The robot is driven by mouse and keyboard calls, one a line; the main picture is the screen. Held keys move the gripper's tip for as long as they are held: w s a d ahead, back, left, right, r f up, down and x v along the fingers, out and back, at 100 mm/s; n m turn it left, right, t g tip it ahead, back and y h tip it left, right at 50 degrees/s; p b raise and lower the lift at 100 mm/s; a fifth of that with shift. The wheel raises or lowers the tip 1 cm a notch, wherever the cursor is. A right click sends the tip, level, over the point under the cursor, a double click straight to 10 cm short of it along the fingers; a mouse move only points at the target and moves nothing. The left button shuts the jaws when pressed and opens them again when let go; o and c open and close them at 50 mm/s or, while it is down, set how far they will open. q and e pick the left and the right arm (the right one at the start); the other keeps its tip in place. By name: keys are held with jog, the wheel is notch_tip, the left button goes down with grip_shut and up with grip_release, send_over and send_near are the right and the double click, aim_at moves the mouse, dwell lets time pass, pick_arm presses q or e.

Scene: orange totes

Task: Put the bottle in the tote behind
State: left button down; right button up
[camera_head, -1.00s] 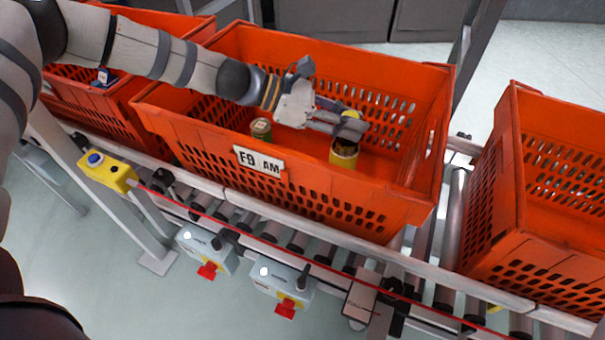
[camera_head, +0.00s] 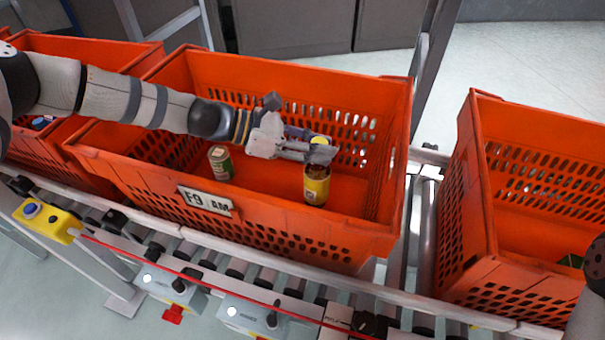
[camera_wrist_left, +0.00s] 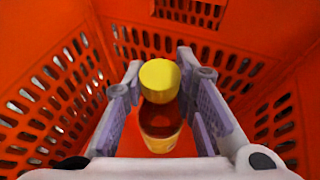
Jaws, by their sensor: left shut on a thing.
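The bottle (camera_head: 316,187) has a yellow cap, a dark amber body and a yellow label. It stands about upright inside the middle orange tote (camera_head: 130,172), towards the tote's right end. My left gripper (camera_head: 320,152) reaches into this tote and is shut on the bottle near its upper part. In the left wrist view the bottle's yellow cap (camera_wrist_left: 160,80) shows between the two fingers (camera_wrist_left: 160,98). Whether the bottle's base touches the tote floor is unclear. My right gripper is not in view.
Another orange tote (camera_head: 480,190) stands to the right across a gap, and one (camera_head: 30,150) to the left. The totes stand on a roller conveyor. Part of my right arm shows at lower right.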

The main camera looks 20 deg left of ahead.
aim_at(306, 166)
pick_arm(q)
notch_tip(306, 166, down, 5)
jog(key=shift+w+f+b, duration=0.1)
jog(key=shift+f+b, duration=0.05)
jog(key=shift+b, duration=0.3)
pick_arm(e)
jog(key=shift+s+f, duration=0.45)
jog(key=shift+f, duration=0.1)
pick_arm(q)
jog(key=shift+f, duration=0.1)
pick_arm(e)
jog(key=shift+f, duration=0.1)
pick_arm(q)
jog(key=shift+f+b, duration=0.4)
jog(key=shift+f, duration=0.15)
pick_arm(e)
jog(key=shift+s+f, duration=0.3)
pick_arm(q)
jog(key=c, duration=1.3)
grip_release()
jog(key=shift+r, duration=0.1)
